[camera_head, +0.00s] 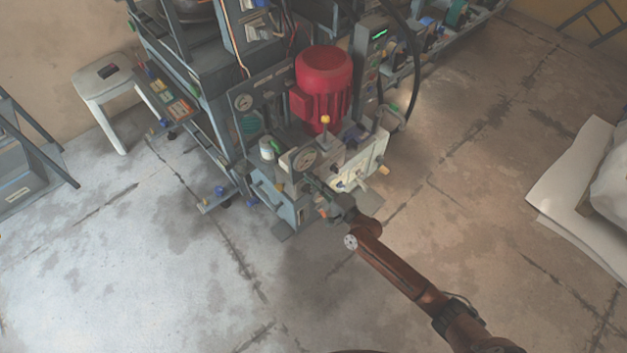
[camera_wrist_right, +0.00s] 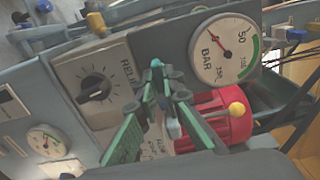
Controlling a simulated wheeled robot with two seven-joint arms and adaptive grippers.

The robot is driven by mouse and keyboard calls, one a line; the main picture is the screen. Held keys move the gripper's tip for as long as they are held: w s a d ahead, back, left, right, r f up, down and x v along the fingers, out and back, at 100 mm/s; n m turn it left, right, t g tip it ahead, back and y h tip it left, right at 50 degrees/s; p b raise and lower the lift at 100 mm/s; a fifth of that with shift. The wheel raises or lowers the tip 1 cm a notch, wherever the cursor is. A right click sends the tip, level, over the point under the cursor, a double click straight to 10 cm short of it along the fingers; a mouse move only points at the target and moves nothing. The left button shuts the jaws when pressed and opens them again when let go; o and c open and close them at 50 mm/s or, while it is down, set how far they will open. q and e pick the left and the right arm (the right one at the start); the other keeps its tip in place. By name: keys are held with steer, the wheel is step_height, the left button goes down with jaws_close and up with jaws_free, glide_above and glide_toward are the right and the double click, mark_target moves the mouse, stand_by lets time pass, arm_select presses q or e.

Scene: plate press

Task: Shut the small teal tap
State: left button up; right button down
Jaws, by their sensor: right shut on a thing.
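My right gripper (camera_head: 318,190) reaches the front of the press unit, just below the pressure gauge. In the right wrist view its green fingers (camera_wrist_right: 163,88) are closed together at the tips. A bit of the small teal tap (camera_wrist_right: 156,63) shows at the fingertips, and the gripper is shut on it. The fingers hide most of the tap, so I cannot tell how far its handle is turned. In the head view I cannot make out the tap behind the gripper. My left gripper is not in view.
A BAR gauge (camera_wrist_right: 224,50) and a panel with a black knob (camera_wrist_right: 96,87) flank the fingers. A red motor (camera_head: 323,85) and a yellow-knobbed lever (camera_head: 325,121) stand behind. A white stool (camera_head: 100,75) is at the left. The floor in front is clear.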

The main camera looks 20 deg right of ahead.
steer(key=shift+f, duration=0.1)
steer(key=c, duration=2.1)
jaws_free()
steer(key=v, duration=1.2)
